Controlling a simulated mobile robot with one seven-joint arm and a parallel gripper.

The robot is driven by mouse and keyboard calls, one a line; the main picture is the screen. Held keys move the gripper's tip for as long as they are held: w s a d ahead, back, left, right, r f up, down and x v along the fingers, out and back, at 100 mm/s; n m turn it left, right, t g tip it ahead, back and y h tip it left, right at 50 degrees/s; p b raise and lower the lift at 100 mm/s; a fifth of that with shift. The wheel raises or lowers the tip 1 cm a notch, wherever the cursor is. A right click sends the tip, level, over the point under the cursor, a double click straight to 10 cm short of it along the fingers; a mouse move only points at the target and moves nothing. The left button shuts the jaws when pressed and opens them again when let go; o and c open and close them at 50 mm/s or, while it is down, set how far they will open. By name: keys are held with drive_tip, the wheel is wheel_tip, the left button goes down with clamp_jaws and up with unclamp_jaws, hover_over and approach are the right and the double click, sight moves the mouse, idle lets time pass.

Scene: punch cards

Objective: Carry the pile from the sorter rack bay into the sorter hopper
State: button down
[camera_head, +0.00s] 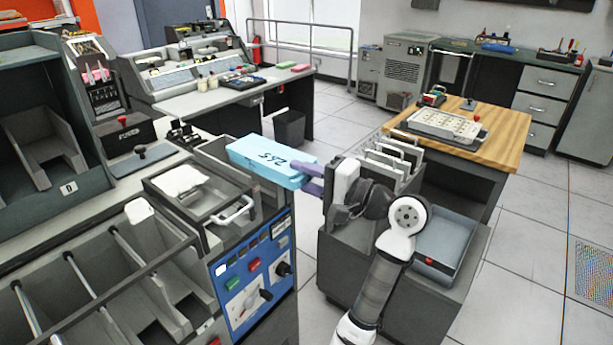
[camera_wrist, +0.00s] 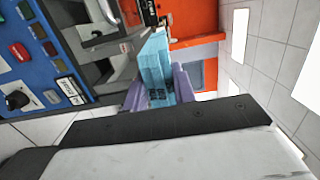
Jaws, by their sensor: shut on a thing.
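The pile (camera_head: 262,158) is a light blue block of cards marked 265. My gripper (camera_head: 308,178) has purple fingers shut on its right end and holds it out to the left, above the right side of the sorter (camera_head: 262,270). In the wrist view the pile (camera_wrist: 153,68) stands between the purple fingers (camera_wrist: 160,90). An open grey compartment (camera_head: 212,150) lies just left of and below the pile; I cannot tell whether this is the hopper. The sorter's blue control panel shows below the pile. I cannot tell which opening is the rack bay.
A raised tray with a clear lid and handle (camera_head: 235,212) stands left of my gripper. Sorter pockets with metal rods (camera_head: 95,290) lie at lower left. A wood-topped table (camera_head: 510,135) is at right.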

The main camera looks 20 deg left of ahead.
sight(259, 155)
drive_tip(key=shift+a+r, duration=0.1)
drive_tip(key=shift+w+p+x, duration=0.15)
drive_tip(key=shift+p+x, duration=0.05)
drive_tip(key=shift+x, duration=0.9)
drive_tip(key=shift+w+p+x, duration=0.1)
drive_tip(key=shift+p+x, duration=0.1)
drive_tip(key=shift+x, duration=0.85)
drive_tip(key=shift+w+p+x, duration=0.15)
drive_tip(key=shift+p+x, duration=0.05)
drive_tip(key=shift+x, duration=0.9)
drive_tip(key=shift+w+p+x, duration=0.1)
drive_tip(key=shift+p+x, duration=0.1)
drive_tip(key=shift+x, duration=0.9)
drive_tip(key=shift+w+p+x, duration=0.2)
drive_tip(key=shift+p+x, duration=0.2)
drive_tip(key=shift+x, duration=1.15)
drive_tip(key=shift+f+b, duration=0.6)
drive_tip(key=shift+f, duration=0.6)
